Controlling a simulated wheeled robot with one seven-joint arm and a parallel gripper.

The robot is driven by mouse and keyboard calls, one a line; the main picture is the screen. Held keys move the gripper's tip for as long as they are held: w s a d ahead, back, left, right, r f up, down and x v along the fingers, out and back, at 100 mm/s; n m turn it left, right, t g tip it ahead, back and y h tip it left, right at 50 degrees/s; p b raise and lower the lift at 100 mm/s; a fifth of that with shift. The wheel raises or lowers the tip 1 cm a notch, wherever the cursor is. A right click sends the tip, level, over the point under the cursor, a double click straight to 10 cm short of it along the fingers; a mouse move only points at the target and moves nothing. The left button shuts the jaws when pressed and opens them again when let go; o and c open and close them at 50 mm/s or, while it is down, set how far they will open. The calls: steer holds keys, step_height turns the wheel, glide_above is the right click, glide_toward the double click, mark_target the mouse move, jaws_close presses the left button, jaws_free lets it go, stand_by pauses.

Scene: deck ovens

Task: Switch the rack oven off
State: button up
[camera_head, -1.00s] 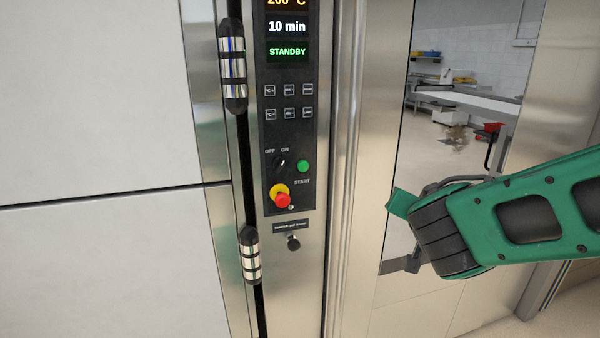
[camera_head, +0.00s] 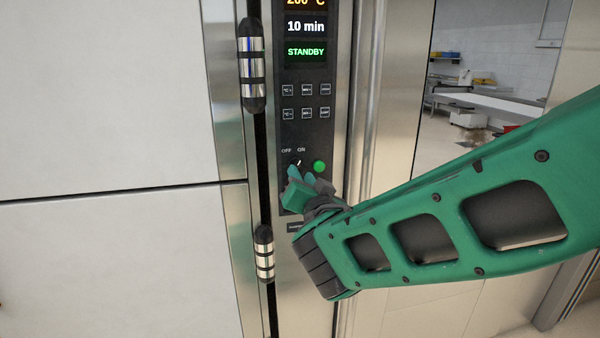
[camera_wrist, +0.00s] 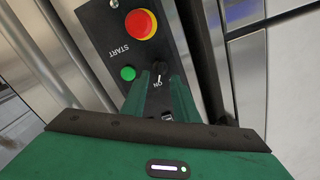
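The rack oven's dark control panel (camera_head: 306,128) stands in the middle of the head view, its display reading STANDBY in green. The black OFF/ON knob (camera_head: 297,163) is partly hidden behind my gripper; its white mark appears tilted towards ON. In the wrist view the knob (camera_wrist: 159,68) shows upside down, just beyond and between my fingertips. My gripper (camera_head: 305,180) is at the panel's lower part, in front of and slightly below the knob. In the wrist view my gripper's fingers (camera_wrist: 160,80) are apart with a narrow gap. Contact with the knob cannot be told.
The green START button (camera_head: 319,166) is close right of the knob; it also shows in the wrist view (camera_wrist: 128,73). The red-and-yellow stop button (camera_wrist: 140,23) is nearby, hidden in the head view. Door hinges (camera_head: 252,65) stick out left of the panel.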

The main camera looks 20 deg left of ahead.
steer(key=shift+x, duration=2.25)
